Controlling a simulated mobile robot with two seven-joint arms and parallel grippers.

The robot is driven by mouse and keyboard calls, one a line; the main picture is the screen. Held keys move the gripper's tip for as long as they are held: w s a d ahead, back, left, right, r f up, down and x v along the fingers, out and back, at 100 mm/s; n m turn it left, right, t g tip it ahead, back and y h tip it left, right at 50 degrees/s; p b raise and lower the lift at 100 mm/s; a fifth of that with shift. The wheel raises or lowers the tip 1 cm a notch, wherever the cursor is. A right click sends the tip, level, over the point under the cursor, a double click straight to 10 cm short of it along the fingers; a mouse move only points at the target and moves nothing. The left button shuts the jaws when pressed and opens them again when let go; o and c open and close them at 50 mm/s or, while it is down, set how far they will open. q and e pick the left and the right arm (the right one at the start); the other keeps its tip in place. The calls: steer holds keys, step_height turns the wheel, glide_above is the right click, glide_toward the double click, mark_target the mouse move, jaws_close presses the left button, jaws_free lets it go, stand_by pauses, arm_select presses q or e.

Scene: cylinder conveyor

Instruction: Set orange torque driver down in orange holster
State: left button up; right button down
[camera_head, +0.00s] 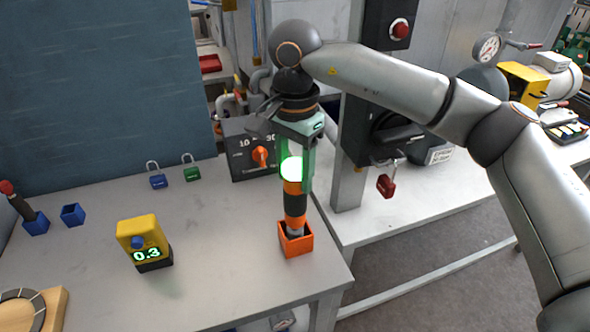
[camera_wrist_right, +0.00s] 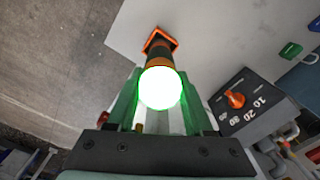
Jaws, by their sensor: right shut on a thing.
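The orange torque driver (camera_head: 295,203) is upright, with a dark band and a bright glowing top. My right gripper (camera_head: 293,170) is shut on its upper part. The orange holster (camera_head: 296,241) is a small open box near the table's right front corner. The driver's lower tip reaches into the holster's opening; whether it rests on the bottom is hidden. In the right wrist view the driver (camera_wrist_right: 158,60) points away between the fingers (camera_wrist_right: 160,100), its far end at the orange holster (camera_wrist_right: 160,40). My left gripper is not in view.
A grey box with an orange knob (camera_head: 260,156) stands behind the holster. A yellow gauge reading 0.3 (camera_head: 143,240) stands to the left. The table's right edge is close to the holster.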

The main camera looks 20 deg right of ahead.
steer(key=shift+f+b, duration=1)
steer(key=shift+f, duration=0.4)
steer(key=shift+c, duration=2.3)
jaws_free()
steer(key=shift+o, duration=1.3)
steer(key=shift+f, duration=0.1)
